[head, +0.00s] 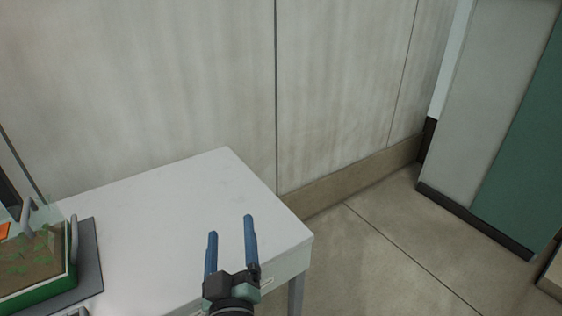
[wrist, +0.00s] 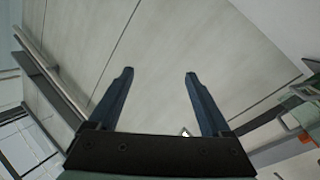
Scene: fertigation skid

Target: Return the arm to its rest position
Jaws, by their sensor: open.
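My gripper (head: 231,226) is at the bottom middle of the head view, with its two blue fingers apart and nothing between them. In that picture it overlaps the right part of a white table (head: 170,210); its height above the top cannot be told. In the wrist view the open fingers (wrist: 158,74) point toward a pale panelled wall (wrist: 150,45). The rest of my arm is mostly out of the head view.
A green-framed tray with soil and seedlings (head: 38,290) sits on a grey mat (head: 88,262) at the table's left. A grey and green cabinet (head: 500,110) stands at the right. Bare floor (head: 365,240) lies between table and cabinet.

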